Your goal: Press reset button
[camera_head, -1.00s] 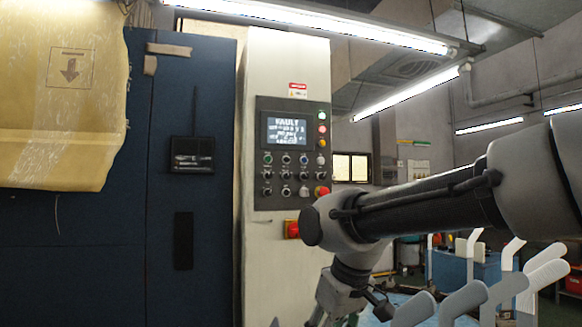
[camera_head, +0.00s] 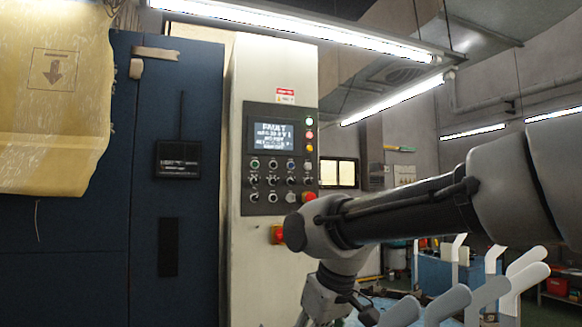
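The control panel (camera_head: 247,185) is a dark plate on a pale cabinet column, left of my arm. Its lit screen (camera_head: 274,134) reads FAULT. Below the screen are rows of small round buttons and knobs (camera_head: 271,180). Their labels are too small to read, so I cannot tell which is the reset button.
A red knob on a yellow plate (camera_head: 278,235) sits below the panel, close to my arm's elbow. A dark blue cabinet (camera_head: 150,240) with a yellow cover (camera_head: 50,110) stands at left. White curved-topped posts (camera_head: 495,290) stand at lower right.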

